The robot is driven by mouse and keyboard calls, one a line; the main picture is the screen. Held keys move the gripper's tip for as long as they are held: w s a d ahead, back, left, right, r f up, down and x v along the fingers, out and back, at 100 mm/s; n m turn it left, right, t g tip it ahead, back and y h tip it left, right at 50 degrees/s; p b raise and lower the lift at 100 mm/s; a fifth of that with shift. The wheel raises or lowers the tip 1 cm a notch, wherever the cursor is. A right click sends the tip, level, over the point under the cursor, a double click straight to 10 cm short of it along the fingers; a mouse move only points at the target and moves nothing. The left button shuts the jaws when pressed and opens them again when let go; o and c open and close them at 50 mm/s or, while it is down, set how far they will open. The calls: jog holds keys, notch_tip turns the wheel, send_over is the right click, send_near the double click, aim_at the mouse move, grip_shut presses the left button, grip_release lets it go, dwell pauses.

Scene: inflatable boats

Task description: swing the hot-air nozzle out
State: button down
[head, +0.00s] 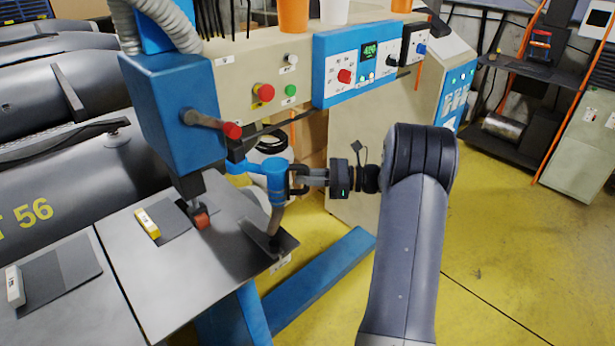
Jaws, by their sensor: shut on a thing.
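The hot-air nozzle has a blue body (274,182) on a blue arm beside the machine head. Its curved grey tube points down to a small dark plate at the table's right corner. My gripper (296,180) reaches in from the right and is shut on the nozzle's right side, close against the blue body. The fingertips are small and partly merge with the dark parts there, so the exact hold is hard to see. The blue machine head (175,110) stands left of the nozzle, with a red-tipped lever.
A grey worktable (130,270) bears a yellow block (147,223) and dark patches. A control panel (358,62) with knobs is above, behind my gripper. Dark inflatable boat tubes (60,170) fill the left. Yellow floor (510,240) at the right is clear.

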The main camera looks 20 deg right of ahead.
jog(key=c, duration=1.8)
grip_release()
jog(key=shift+w+r, duration=0.1)
jog(key=shift+r, duration=0.05)
jog(key=shift+o, duration=0.4)
jog(key=shift+w, duration=0.1)
jog(key=b+v, duration=0.2)
jog(key=v, duration=0.9)
